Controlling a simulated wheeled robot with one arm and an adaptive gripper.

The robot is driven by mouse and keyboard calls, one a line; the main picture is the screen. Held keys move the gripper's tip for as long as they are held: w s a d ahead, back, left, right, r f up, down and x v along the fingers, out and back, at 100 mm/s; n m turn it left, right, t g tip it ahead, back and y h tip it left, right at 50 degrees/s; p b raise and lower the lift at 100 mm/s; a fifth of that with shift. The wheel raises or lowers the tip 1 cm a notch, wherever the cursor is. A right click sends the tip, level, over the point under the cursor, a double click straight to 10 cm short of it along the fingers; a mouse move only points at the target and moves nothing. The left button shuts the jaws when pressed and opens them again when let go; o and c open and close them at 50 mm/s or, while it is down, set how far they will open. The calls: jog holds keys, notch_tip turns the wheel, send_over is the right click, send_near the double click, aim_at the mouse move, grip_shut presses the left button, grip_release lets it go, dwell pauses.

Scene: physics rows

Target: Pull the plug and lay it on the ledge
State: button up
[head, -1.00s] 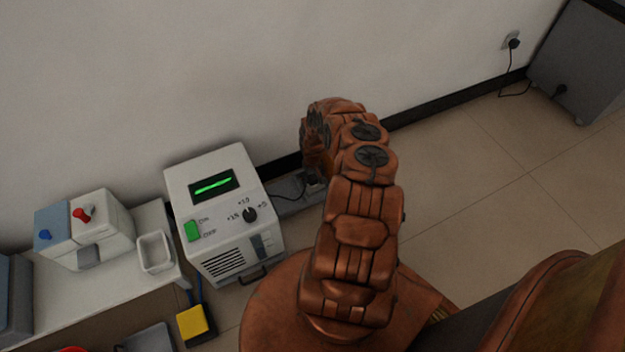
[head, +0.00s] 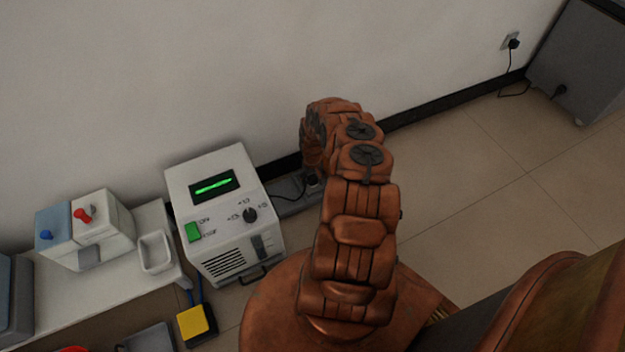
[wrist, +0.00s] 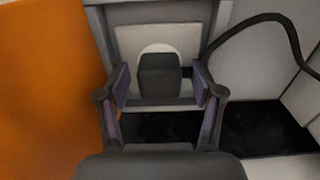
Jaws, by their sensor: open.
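In the wrist view a dark, blocky plug (wrist: 159,75) sits against a round white socket face (wrist: 159,48) in a grey frame. My gripper (wrist: 161,88) is open, with one finger on each side of the plug. Whether the fingers touch it I cannot tell. In the head view my copper arm hides the gripper. Beside the arm, a dark piece with a black cable (head: 291,198) shows low by the wall, above a grey ledge-like strip (head: 298,208).
A white device (head: 224,215) with a green display stands left of my arm. A white bench (head: 100,285) with a small tray (head: 155,252) is farther left. Another plug (head: 514,44) is in the wall at upper right, near a grey cabinet (head: 580,65). The right floor is clear.

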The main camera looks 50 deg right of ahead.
aim_at(312, 177)
jog(key=shift+c, duration=0.2)
grip_shut()
jog(key=shift+r, duration=0.15)
dwell(0.3)
jog(key=shift+r+p, duration=1.95)
jog(key=shift+r, duration=0.95)
